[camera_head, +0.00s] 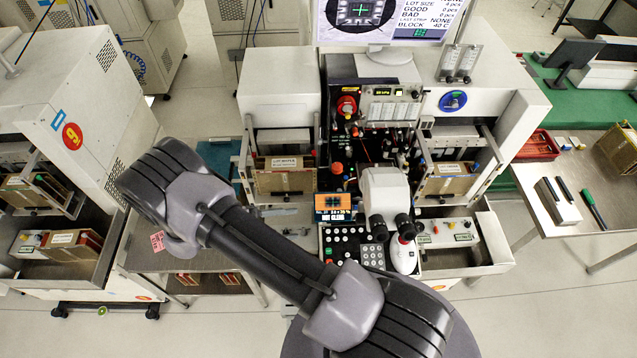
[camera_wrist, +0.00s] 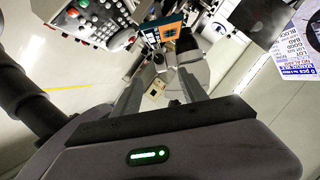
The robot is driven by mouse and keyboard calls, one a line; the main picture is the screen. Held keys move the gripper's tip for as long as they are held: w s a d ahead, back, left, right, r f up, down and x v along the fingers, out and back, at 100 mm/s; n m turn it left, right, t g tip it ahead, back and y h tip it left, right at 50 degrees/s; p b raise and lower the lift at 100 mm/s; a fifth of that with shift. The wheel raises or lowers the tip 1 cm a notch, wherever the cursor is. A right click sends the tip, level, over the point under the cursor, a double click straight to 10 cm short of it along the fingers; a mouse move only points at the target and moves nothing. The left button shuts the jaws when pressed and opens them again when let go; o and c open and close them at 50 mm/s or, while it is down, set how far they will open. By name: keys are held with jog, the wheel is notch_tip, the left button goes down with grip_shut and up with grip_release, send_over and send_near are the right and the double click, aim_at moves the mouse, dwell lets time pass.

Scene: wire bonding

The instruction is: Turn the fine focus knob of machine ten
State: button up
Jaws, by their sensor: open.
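The centre machine, with a blue round sign (camera_head: 453,101) whose number I cannot read, carries a white microscope (camera_head: 384,192) with dark eyepieces above a black keypad (camera_head: 352,247). In the wrist view, my gripper (camera_wrist: 161,84) is open, its two grey fingers apart with nothing held between them. Beyond the fingertips are a grey-white body (camera_wrist: 192,72), probably part of the microscope, and dark round parts. I cannot single out the fine focus knob in either view. My gripper does not show in the head view.
A neighbouring machine with a red number 9 sign (camera_head: 72,136) stands at left. A monitor (camera_head: 375,22) stands above. A side table at right holds a green pen (camera_head: 594,209). Open floor lies in front.

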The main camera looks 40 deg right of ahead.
jog(key=s+d+f+b, duration=0.2)
jog(key=d+b, duration=0.1)
jog(key=b, duration=0.5)
send_near(356, 219)
jog(key=x, duration=0.9)
jog(key=shift+f, duration=0.1)
jog(key=shift+w, duration=0.1)
jog(key=shift+a, duration=0.1)
jog(key=shift+c, duration=0.4)
grip_shut()
